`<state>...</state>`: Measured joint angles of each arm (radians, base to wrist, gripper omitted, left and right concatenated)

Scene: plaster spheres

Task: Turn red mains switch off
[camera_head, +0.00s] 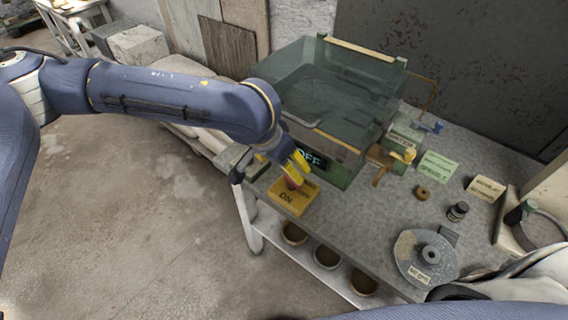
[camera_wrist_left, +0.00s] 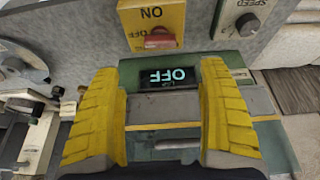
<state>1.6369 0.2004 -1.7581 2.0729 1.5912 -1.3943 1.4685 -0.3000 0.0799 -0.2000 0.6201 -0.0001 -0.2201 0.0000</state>
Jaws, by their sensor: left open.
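The red mains switch (camera_head: 294,183) sits on a yellow box (camera_head: 291,199) at the table's front left edge, below the glass-sided machine. In the left wrist view the red switch (camera_wrist_left: 160,39) lies at the OFF side of the yellow box (camera_wrist_left: 152,14), partly covering that word; ON is clear. A lit display (camera_wrist_left: 168,76) beside it reads OFF. My left gripper (camera_head: 296,162) hangs just above the switch and display. Its two yellow fingers are apart and empty in the left wrist view (camera_wrist_left: 160,75). Contact with the switch cannot be told. My right gripper is not seen.
The tank-like machine (camera_head: 335,85) stands directly behind the switch. A SPEED knob (camera_wrist_left: 247,24) is near it. A round grey wheel (camera_head: 426,258), a small dark knob (camera_head: 457,211) and label cards (camera_head: 437,166) lie right. Pots (camera_head: 327,257) stand on the lower shelf.

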